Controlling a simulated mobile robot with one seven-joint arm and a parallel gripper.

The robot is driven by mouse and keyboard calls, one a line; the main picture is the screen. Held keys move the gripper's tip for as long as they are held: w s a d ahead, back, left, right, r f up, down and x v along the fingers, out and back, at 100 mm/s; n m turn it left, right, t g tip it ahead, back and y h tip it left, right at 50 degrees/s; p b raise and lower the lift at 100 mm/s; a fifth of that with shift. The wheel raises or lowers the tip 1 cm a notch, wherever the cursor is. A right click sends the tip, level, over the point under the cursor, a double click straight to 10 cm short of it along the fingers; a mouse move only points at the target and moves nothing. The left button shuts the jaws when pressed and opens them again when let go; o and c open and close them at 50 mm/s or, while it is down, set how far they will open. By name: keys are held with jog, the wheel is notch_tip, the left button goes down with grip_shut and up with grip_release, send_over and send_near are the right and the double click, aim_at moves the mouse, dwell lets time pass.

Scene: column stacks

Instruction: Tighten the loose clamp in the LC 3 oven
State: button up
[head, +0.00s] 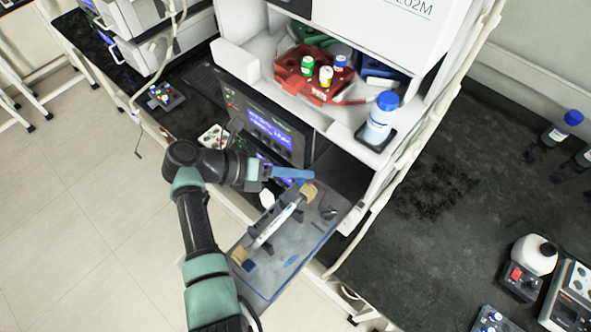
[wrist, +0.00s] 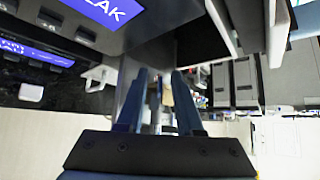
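In the wrist view, part of a screen (wrist: 103,8) reads "EAK". My gripper (head: 308,176) is at the oven's opening, beside the inner end of the open door. In the wrist view my gripper (wrist: 158,80) has its two blue fingers apart. Pale, narrow shapes show between them, but I cannot tell whether they are a fitting or background. I cannot make out the loose clamp in either view.
Above the oven, a tray holds a red rack (head: 302,72) with small capped vials and a blue-capped bottle (head: 380,118). A pale tube (head: 440,120) runs down the stack's right side.

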jog(key=b+v, duration=0.4)
jog(key=v, duration=0.9)
